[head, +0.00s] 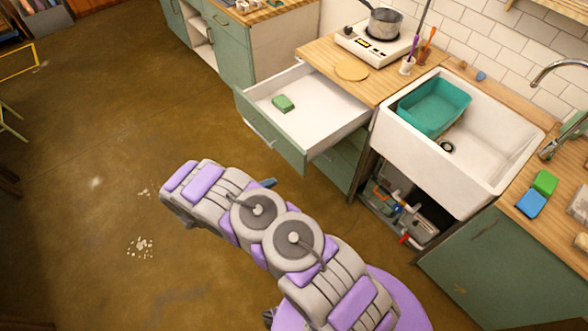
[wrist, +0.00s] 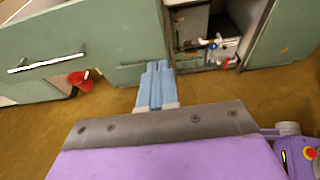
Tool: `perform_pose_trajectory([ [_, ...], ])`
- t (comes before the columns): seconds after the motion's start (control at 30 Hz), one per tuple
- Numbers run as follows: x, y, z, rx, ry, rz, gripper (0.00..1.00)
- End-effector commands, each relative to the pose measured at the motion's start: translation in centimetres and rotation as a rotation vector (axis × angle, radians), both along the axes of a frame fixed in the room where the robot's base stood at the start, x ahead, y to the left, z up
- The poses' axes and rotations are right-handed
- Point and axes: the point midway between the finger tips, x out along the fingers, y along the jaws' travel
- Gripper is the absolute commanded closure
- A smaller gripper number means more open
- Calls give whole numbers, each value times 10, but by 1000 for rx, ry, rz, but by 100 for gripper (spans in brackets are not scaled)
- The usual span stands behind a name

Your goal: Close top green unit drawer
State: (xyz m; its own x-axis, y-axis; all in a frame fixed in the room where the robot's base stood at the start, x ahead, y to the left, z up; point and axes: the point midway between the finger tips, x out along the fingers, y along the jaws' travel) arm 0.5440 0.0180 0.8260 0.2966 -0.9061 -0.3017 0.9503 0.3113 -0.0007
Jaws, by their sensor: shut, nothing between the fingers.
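The top green unit drawer (head: 325,110) is pulled well out below the wooden counter in the head view. Its white inside holds a green sponge-like block (head: 283,103). In the wrist view its green front (wrist: 85,32) fills the upper left, with a metal handle (wrist: 45,62). My gripper (wrist: 157,68) has its blue fingers shut together and empty, below and right of the handle in that view. In the head view only a small blue part of my gripper (head: 268,183) shows in front of the drawer; my arm hides the rest. I cannot tell whether the fingers touch the unit.
A white sink (head: 485,150) with a teal basin (head: 434,106) stands right of the drawer. An open space below it holds a grey toolbox-like item (head: 400,212). A hob with a pot (head: 380,22) sits on the counter. The brown floor at left is mostly clear.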

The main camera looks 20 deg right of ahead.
Motion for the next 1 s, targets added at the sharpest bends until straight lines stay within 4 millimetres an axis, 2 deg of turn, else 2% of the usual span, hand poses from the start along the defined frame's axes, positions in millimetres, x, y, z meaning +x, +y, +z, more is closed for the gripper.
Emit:
perform_pose_trajectory([
  [0.4, 23, -67, -25, -5, 0, -6, 100],
  [0.6, 32, -98, -27, -5, -1, -6, 100],
  [0.8, 37, -114, -27, -4, 0, -4, 100],
  [1.0, 38, -114, -26, -6, -1, -3, 100],
])
